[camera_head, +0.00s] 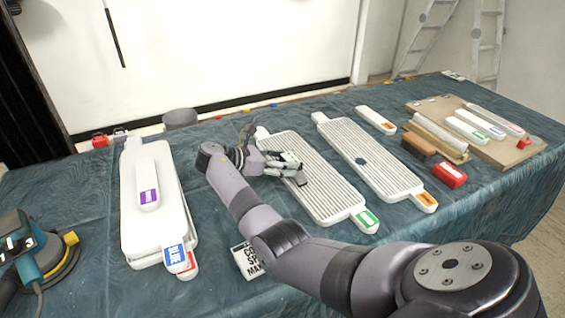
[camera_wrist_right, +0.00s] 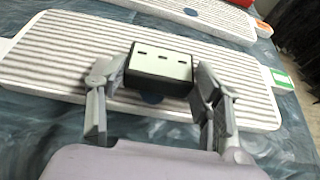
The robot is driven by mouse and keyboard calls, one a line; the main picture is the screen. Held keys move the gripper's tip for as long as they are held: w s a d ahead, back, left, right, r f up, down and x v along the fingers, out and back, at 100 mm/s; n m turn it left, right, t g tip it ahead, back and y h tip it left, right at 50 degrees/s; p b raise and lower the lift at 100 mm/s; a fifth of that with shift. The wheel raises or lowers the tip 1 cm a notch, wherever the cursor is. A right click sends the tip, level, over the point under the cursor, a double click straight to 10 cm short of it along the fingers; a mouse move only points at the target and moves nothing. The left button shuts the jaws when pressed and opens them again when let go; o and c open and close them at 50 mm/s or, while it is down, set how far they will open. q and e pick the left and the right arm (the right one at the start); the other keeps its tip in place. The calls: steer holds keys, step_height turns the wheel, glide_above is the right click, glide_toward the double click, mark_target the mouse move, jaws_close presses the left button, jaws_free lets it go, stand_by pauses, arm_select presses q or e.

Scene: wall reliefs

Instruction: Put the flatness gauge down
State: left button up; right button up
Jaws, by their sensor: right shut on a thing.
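The flatness gauge (camera_wrist_right: 160,68), a small block with a pale grey-green top and dark side, sits between the fingers of my right gripper (camera_wrist_right: 158,80). The gripper is shut on it. In the head view the gauge (camera_head: 291,157) and right gripper (camera_head: 287,168) are over the ribbed white panel with the green label (camera_head: 325,185). I cannot tell whether the gauge touches the ribs. My left gripper is not in view.
A second ribbed panel (camera_head: 385,180) with an orange label lies to the right. Stacked white panels (camera_head: 128,215) lie left, with a purple-labelled piece on top. A red box (camera_head: 450,175), a wooden board (camera_head: 425,104) and a sander (camera_head: 38,255) are also on the blue-covered table.

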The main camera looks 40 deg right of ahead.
steer(key=shift+f, duration=0.1)
steer(key=o, duration=1.3)
steer(key=shift+w+a, duration=0.1)
steer(key=shift+a, duration=0.05)
steer(key=v, duration=1.1)
steer(key=shift+a+r+b, duration=0.25)
steer(key=shift+a+b, duration=0.05)
steer(key=shift+a, duration=0.05)
